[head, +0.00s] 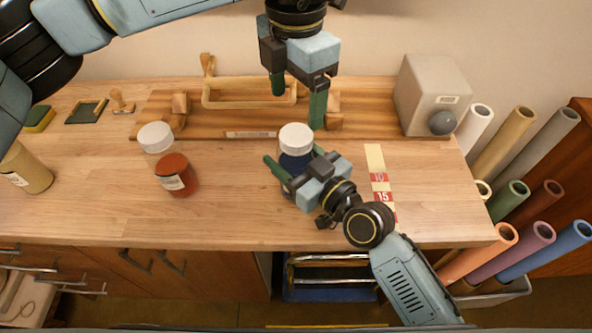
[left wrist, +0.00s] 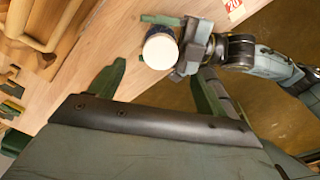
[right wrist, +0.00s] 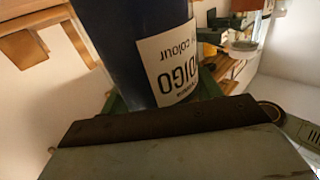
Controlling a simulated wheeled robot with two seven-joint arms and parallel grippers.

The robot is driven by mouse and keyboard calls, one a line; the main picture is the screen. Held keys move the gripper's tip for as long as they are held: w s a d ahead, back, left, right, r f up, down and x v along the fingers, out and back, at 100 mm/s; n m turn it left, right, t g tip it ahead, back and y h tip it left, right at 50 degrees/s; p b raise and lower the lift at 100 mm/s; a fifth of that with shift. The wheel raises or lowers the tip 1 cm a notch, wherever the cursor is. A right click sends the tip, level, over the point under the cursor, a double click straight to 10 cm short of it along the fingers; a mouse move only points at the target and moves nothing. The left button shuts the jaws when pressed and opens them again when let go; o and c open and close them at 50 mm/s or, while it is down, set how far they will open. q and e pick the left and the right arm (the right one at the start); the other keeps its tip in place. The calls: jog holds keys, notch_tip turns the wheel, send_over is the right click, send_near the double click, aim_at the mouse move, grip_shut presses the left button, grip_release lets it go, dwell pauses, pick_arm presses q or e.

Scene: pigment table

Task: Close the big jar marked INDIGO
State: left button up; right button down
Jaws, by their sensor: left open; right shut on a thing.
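The INDIGO jar (head: 291,163) is dark blue and upright near the middle of the worktop. Its label shows in the right wrist view (right wrist: 172,68). A white lid (head: 296,137) covers its top, and also shows in the left wrist view (left wrist: 160,49); I cannot tell whether it is tight. My right gripper (head: 297,162) is shut around the jar's body from the front right. My left gripper (head: 298,98) is open and empty, fingers pointing down, above and behind the lid, apart from it.
A red jar (head: 178,181) and a white-topped container (head: 155,138) stand to the left. Behind is a wooden rack (head: 220,129) with a framed handle. A grey box (head: 432,92) stands at the back right. A numbered strip (head: 375,160) lies right of the jar. Rolls (head: 513,200) stand beyond the right edge.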

pick_arm(q)
notch_tip(320, 180, up, 5)
jog(key=shift+r, duration=0.1)
dwell(0.3)
pick_arm(e)
jog(key=shift+c, duration=1.3)
grip_release()
pick_arm(q)
jog(key=shift+f+b, duration=0.4)
jog(key=shift+f, duration=0.05)
pick_arm(e)
jog(key=v, duration=1.3)
jog(key=shift+s, duration=0.2)
jog(key=shift+d, duration=0.1)
